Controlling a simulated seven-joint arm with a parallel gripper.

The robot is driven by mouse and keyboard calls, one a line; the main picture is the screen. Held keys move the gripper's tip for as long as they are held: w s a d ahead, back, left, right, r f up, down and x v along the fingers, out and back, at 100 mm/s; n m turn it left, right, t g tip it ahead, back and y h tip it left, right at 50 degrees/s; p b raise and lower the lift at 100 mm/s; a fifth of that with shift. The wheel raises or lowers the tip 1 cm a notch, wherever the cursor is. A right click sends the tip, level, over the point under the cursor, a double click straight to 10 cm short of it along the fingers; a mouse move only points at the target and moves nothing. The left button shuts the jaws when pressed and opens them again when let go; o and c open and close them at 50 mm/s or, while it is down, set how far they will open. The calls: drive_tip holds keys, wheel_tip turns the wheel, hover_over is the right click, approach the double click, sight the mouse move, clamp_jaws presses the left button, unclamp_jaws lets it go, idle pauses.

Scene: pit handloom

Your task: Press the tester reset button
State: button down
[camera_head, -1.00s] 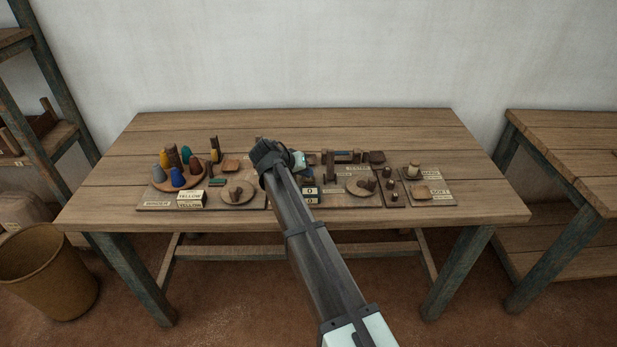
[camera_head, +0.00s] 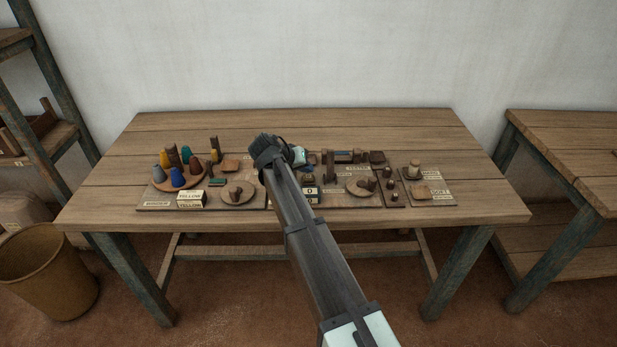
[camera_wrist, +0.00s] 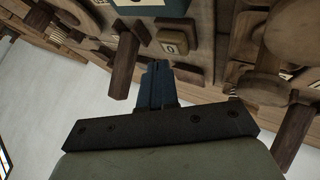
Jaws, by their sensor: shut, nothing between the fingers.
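My gripper (camera_wrist: 156,68) is shut and empty in the wrist view. Its dark fingers point up the picture at a wooden panel with a plate marked 0 (camera_wrist: 171,47). A square wooden post (camera_wrist: 124,66) stands left of the fingers, and a small wooden block lies just past their tips. I cannot tell which part is the reset button, or whether the fingertips touch anything. In the head view my wrist (camera_head: 270,150) is above the middle of the bench and my arm hides part of the boards. A dark block marked 0 (camera_head: 309,191) shows right of the arm.
Colored cones stand on a round tray (camera_head: 160,185) at the left, behind a YELLOW sign (camera_head: 190,199). A round wooden plate (camera_head: 238,199) lies left of my arm, another (camera_head: 355,191) to its right. Small posts (camera_head: 391,184) stand farther right. The back of the bench (camera_head: 300,125) is clear.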

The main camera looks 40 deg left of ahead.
sight(306, 178)
drive_tip(key=shift+r, duration=0.15)
drive_tip(key=shift+r, duration=2.4)
